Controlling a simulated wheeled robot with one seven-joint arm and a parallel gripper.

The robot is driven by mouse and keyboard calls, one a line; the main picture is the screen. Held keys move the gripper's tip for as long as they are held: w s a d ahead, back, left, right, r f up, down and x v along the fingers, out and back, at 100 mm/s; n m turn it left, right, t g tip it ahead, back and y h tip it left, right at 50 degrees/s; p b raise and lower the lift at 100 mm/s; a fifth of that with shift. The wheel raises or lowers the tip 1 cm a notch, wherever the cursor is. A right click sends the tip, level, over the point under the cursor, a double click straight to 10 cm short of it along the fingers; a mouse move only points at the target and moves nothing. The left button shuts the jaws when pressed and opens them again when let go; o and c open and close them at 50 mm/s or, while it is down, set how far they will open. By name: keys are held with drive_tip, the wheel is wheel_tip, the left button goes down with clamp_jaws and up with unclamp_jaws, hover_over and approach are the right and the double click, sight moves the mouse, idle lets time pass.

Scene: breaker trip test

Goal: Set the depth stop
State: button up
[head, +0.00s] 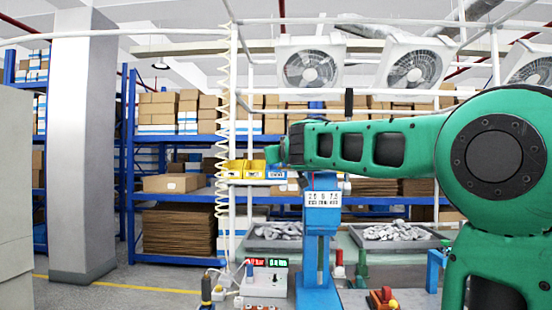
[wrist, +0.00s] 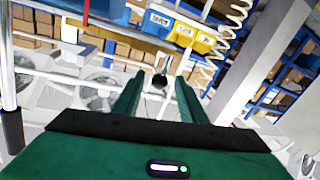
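My gripper (wrist: 160,88) shows its two green fingers spread apart in the wrist view. A small dark-ended cylinder with a silver part (wrist: 160,79) appears between the fingertips. I cannot tell whether it is between them or behind them, and no finger visibly touches it. In the head view my gripper (head: 273,154) is at the end of my green arm, small and side-on, beside the top of a blue stand (head: 318,258). The stand carries a white label plate (head: 322,199) with dark markings. I cannot make out which part is the depth stop.
A control box (head: 264,283) with red and green displays stands left of the blue stand. A red-topped post (head: 339,262) and a red-orange device (head: 382,298) stand right. Trays of grey parts (head: 352,233) lie behind. Yellow bins (head: 233,169) and a coiled hose (head: 224,150) are near my gripper.

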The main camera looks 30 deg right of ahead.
drive_tip(key=shift+x, duration=2.7)
clamp_jaws()
